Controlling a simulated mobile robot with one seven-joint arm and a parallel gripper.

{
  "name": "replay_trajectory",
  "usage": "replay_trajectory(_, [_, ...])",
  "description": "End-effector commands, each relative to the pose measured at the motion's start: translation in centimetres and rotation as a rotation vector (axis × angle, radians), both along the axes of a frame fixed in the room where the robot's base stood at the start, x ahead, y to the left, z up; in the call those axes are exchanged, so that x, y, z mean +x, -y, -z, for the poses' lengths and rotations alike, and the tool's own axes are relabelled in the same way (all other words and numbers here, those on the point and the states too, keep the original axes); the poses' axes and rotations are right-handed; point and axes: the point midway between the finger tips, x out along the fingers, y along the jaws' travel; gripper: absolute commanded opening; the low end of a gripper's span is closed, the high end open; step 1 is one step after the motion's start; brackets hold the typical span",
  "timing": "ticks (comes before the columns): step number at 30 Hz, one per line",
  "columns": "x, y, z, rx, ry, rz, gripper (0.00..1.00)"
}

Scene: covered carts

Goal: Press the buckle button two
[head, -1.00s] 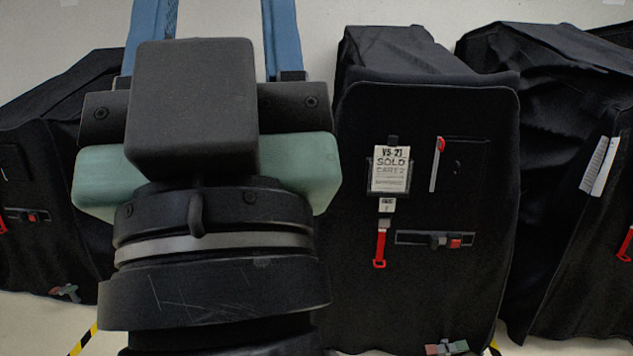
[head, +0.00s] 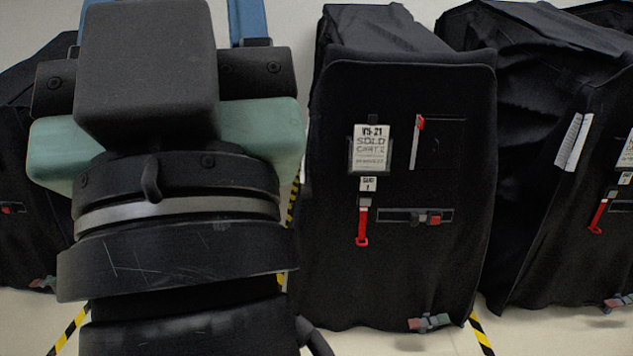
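The black covered cart (head: 330,240) in the middle carries a card (head: 371,148) that seems to read "VS-21 SOLD CART 2". On its front is a dark horizontal strap plate with a buckle and a small red button (head: 434,217). A second buckle (head: 429,322), reddish and greenish, sits at the cover's bottom edge. I cannot tell which is buckle button two. My gripper (head: 170,8) is at the upper left, left of this cart in the picture. Its blue fingers stand wide apart; their tips are cut off by the top edge. Nothing shows between them, though my wrist hides part.
A red pull strap (head: 362,225) hangs beside the plate, and a red-topped handle (head: 417,140) is above it. Another covered cart (head: 535,90) stands close on the right, and one is partly hidden at left (head: 35,240). Yellow-black tape (head: 481,335) marks the floor.

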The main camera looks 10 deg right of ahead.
Motion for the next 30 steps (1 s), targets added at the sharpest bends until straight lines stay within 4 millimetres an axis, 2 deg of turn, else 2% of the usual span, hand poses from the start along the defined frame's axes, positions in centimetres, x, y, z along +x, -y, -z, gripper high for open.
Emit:
replay_trajectory(11, [0.00,0.00,0.00,0.000,0.000,0.000,0.50])
replay_trajectory(12, [0.00,0.00,0.00,0.000,0.000,0.000,0.48])
replay_trajectory(20, [0.00,0.00,0.00,0.000,0.000,0.000,0.01])
replay_trajectory(30, [0.00,0.00,0.00,0.000,0.000,0.000,0.00])
